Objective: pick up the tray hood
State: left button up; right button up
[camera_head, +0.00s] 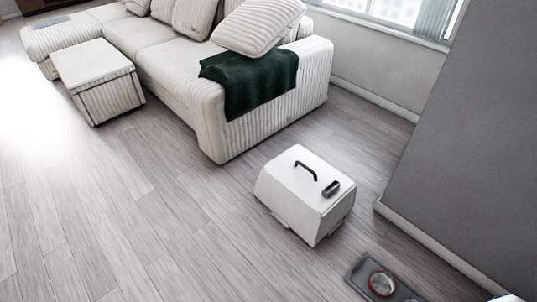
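The tray hood (290,200) is a white, box-like cover with sloping sides. It sits on the wooden floor right of centre. A black arched handle (306,165) stands on its top, and a small dark piece (331,188) lies near the top's right edge. A low rim shows along its bottom edge; I cannot tell clearly where hood and tray meet. Neither of my grippers is in view, and nothing is touching the hood.
A dark feeding tray with a reddish bowl (381,283) lies on the floor at the lower right. A grey wall (470,150) rises on the right. A cream sofa (205,100) and ottoman (98,80) stand behind. The floor (150,220) at left and front is clear.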

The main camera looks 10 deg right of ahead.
aim_at(299, 187)
jog(key=i+u, duration=0.35)
jog(key=i, duration=0.45)
jog(key=i+l+u, duration=0.1)
jog(key=i+u, duration=0.2)
jog(key=i, duration=0.5)
jog(key=i+z, duration=0.3)
jog(key=i+j+z, duration=0.25)
jog(key=i, duration=0.15)
